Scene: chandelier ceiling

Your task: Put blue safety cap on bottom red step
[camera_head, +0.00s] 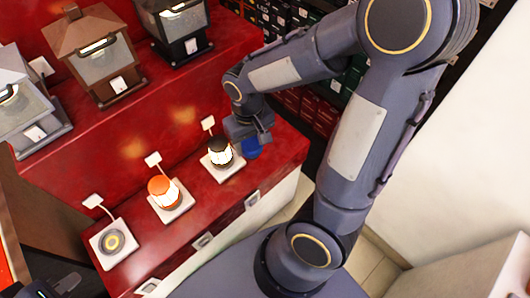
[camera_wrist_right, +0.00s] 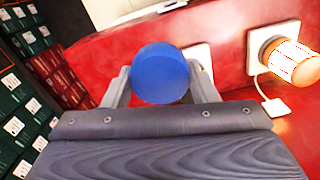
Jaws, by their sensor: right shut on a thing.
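The blue safety cap (camera_head: 252,149) is between the fingers of my right gripper (camera_head: 248,132), which is shut on it. In the right wrist view the round blue face of the cap (camera_wrist_right: 160,72) shows between the two grey fingers. In the head view the gripper is over the right end of the bottom red step (camera_head: 283,152), beside a black lantern. I cannot tell whether the cap touches the step. My left gripper (camera_head: 62,287) is a dark shape at the lower left edge; its fingers are not clear.
On the bottom step stand a lit black lantern (camera_head: 220,152), a lit orange lantern (camera_head: 164,190) and a round grey lamp (camera_head: 114,241) on white plates. Larger lanterns (camera_head: 101,50) stand on the upper step. Shelves of boxes (camera_head: 283,18) are behind. The step's right end looks clear.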

